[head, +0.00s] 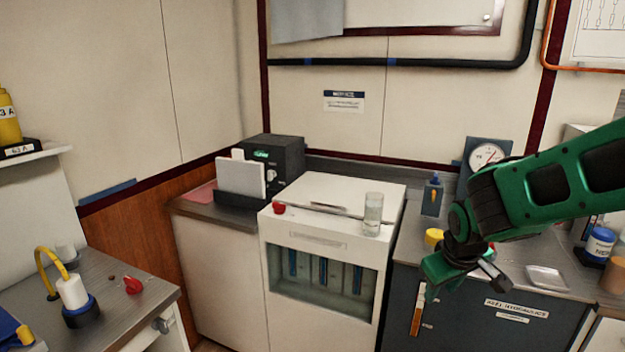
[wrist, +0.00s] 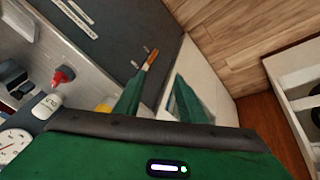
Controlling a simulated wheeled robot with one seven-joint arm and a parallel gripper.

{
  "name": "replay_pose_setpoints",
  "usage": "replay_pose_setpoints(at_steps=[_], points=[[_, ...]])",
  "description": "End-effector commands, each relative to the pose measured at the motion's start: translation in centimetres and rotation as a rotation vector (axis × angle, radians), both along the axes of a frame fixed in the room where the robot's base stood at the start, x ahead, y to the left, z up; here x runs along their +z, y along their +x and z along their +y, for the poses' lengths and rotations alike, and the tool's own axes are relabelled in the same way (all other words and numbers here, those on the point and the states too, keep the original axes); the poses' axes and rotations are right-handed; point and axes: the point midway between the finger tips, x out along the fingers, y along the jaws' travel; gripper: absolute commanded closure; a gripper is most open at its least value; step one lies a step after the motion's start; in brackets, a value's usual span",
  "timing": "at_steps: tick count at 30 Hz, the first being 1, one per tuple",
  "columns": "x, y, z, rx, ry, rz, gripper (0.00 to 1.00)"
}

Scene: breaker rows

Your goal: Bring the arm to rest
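My green arm reaches in from the right in the head view, and its gripper (head: 458,278) hangs in front of the dark grey cabinet (head: 480,325). In the wrist view, the two green fingers of my gripper (wrist: 158,92) stand apart. Nothing shows held between them. An orange-brown handle (wrist: 151,60) on the cabinet front appears beyond the fingers, and it also shows below the gripper in the head view (head: 416,318). I cannot tell the exact gap to the cabinet.
A white unit (head: 390,205) left of my gripper carries a clear glass (head: 373,215) and a red knob (head: 279,208). A gauge (head: 487,156) and a bottle (head: 433,195) stand on the right counter.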

Motion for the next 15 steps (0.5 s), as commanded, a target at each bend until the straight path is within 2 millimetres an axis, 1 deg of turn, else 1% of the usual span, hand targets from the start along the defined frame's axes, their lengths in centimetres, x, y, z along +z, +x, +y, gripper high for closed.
replay_pose_setpoints(at_steps=[1,3,9,13,14,15], points=[[1.1,-1.2,-0.5,-0.043,0.039,-0.007,0.63],[2.1,-3.0,-0.8,-0.093,0.087,-0.007,0.63],[4.2,-7.3,-1.1,-0.207,0.189,-0.006,0.63],[5.1,-9.8,-1.1,-0.268,0.237,-0.006,0.63],[5.0,-10.5,-2.0,-0.303,0.238,0.009,0.63],[4.7,-11.6,-3.5,-0.354,0.233,0.039,0.63]])
